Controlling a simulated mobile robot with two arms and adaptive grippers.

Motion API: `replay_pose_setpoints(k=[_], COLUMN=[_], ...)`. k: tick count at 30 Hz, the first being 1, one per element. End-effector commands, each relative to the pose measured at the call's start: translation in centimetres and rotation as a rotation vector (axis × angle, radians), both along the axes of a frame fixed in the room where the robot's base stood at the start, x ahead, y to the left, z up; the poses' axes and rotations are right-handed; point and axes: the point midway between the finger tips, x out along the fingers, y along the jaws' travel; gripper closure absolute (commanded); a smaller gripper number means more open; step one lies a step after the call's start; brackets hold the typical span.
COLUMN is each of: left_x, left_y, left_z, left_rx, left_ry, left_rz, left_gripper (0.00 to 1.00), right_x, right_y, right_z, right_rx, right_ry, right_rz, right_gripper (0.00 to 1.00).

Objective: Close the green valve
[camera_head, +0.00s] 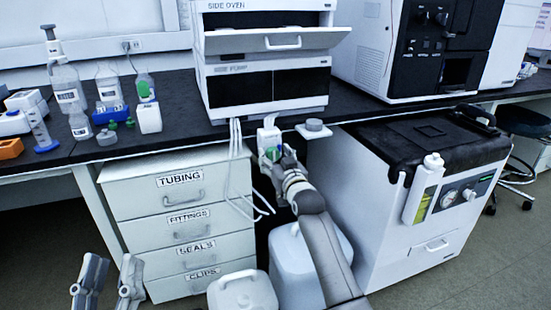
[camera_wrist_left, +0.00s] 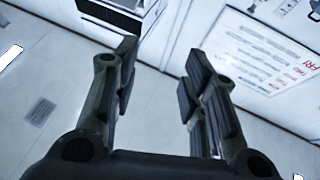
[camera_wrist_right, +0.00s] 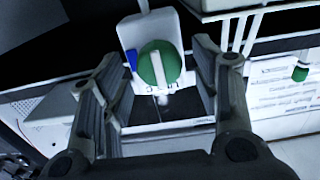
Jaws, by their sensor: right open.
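The green valve is a round green knob with a white bar handle across it. In the right wrist view the green valve (camera_wrist_right: 160,66) is in front of a white block (camera_wrist_right: 150,32), between and beyond the fingers of my right gripper (camera_wrist_right: 158,90). The bar stands nearly upright in that view. The fingers are open on either side of the valve, and I cannot tell whether they touch it. In the head view the green valve (camera_head: 271,155) is partly hidden by my right gripper (camera_head: 283,168). My left gripper (camera_head: 108,285) is open and empty at the lower left, also seen in the left wrist view (camera_wrist_left: 157,75).
A white stacked instrument (camera_head: 265,95) stands on the black bench above the valve, with tubes hanging beside it. A drawer cabinet (camera_head: 180,215) is at the left and a white wheeled unit (camera_head: 420,210) at the right. White jugs (camera_head: 290,260) stand below.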

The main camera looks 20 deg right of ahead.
Motion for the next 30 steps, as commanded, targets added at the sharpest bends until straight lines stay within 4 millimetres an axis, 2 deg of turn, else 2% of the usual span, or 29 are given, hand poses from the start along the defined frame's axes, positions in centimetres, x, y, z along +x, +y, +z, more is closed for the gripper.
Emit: replay_pose_setpoints(k=[3,13,21,26,30], left_x=[0.0,0.0,0.3,1.0,1.6], left_y=[0.0,0.0,0.0,0.2,0.4], left_z=[0.0,0.0,-0.3,-2.3,-4.8], left_rx=[0.0,0.001,0.007,0.039,0.078], left_ry=[0.001,0.002,0.027,0.142,0.285], left_rz=[0.0,0.0,0.001,0.01,0.018], left_gripper=[0.6,0.6,0.6,0.6,0.6], right_x=[0.0,0.0,0.0,0.0,0.0], right_y=[0.0,0.0,0.0,0.0,0.0], right_z=[0.0,0.0,0.1,0.1,0.2], right_rx=[0.0,0.0,0.011,0.043,0.089], right_ry=[0.0,0.0,0.0,0.002,0.005], right_rz=[0.0,0.0,0.0,0.0,0.001], right_gripper=[0.45,0.87,0.88,0.88,0.88])
